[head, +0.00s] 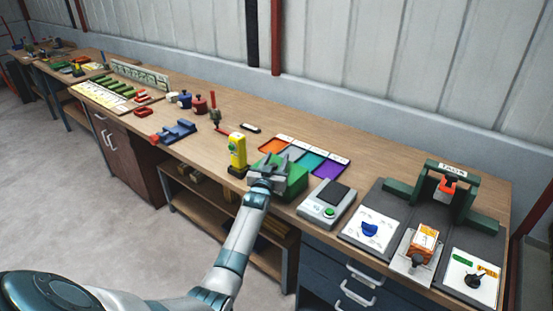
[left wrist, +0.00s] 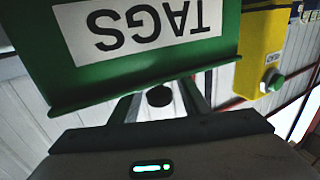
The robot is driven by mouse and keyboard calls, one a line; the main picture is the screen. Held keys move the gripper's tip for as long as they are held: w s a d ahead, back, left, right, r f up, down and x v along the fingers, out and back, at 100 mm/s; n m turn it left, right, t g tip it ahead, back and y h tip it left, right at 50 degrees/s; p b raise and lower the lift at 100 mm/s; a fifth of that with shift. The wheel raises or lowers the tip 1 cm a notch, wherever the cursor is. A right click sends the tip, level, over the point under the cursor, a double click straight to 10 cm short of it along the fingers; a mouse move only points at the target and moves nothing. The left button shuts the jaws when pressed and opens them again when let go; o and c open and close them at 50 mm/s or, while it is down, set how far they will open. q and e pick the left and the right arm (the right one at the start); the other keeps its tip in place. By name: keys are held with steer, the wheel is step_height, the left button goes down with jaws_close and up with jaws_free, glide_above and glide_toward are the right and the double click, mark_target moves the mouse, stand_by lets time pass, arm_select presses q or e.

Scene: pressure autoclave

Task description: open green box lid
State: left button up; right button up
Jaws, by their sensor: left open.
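The green box (head: 294,184) stands on the workbench near its front edge, and its lid looks shut. In the left wrist view the picture is upside down and the green box (left wrist: 150,75) fills the top, with a white "TAGS" label on its face and a projecting green rim along the edge nearest my fingers. My left gripper (head: 271,164) is at the box's upper left side in the head view. Its two fingers (left wrist: 160,98) are apart and reach to the rim; I cannot tell whether they touch it. My right gripper is not in view.
A yellow device (head: 238,152) with a green button stands close left of the box. A grey scale (head: 328,204) is to its right. Coloured mats (head: 308,158) lie behind it.

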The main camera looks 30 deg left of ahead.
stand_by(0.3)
arm_select(q)
jaws_close()
steer(key=shift+w+a+r, duration=0.1)
steer(key=shift+w, duration=0.05)
